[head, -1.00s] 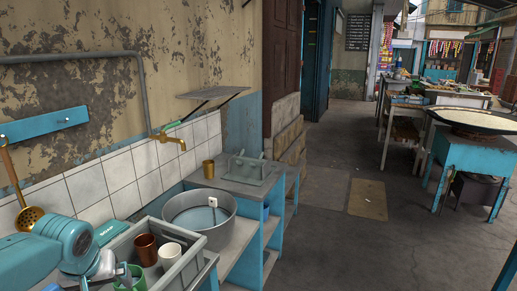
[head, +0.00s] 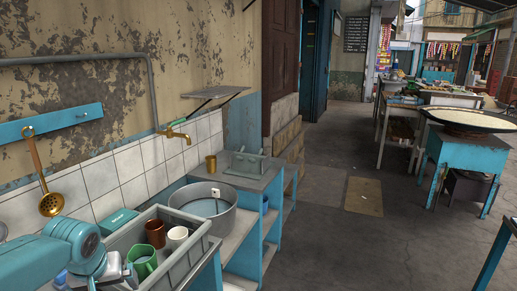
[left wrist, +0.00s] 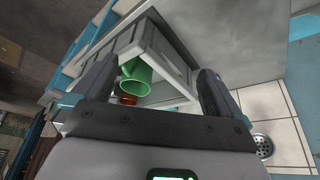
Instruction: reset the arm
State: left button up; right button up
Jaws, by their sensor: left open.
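My left arm comes in at the lower left of the head view. The left gripper (left wrist: 157,72) is open in the left wrist view, with nothing between its fingers. It is over or near a grey crate (head: 187,266). In the crate stand a green mug (head: 143,264), a brown cup (head: 155,232) and a white cup (head: 178,236). The green mug (left wrist: 136,78) and part of the brown cup (left wrist: 129,99) show between the fingers in the left wrist view, apart from them. My left fingertips are hard to make out in the head view. My right gripper is not in view.
A metal basin (head: 203,207) stands behind the crate under a brass tap (head: 175,136). A brass cup (head: 211,163) stands beyond it. A skimmer (head: 46,190) hangs on the tiled wall.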

pick_arm(q)
jog(key=s+d+f+m+g+h, duration=0.1)
jog(key=d+f, duration=0.3)
jog(key=f, duration=0.3)
jog(key=s+d+f+m+h, duration=0.1)
jog(key=s+d+f+h, duration=0.1)
jog(key=d+f, duration=0.35)
jog(key=s+d+f+g+h, duration=0.1)
jog(key=d+f, duration=0.2)
jog(key=f, duration=0.6)
jog(key=s+d+f+g, duration=0.1)
jog(key=s+d+f, duration=0.3)
jog(key=s+f, duration=0.3)
jog(key=s+d+f+h, duration=0.1)
jog(key=s+d+f, duration=0.3)
jog(key=s+f, duration=0.3)
jog(key=s, duration=0.5)
jog(key=shift+s+d+g, duration=0.15)
jog(key=shift+s+g, duration=0.2)
jog(key=shift+g, duration=0.05)
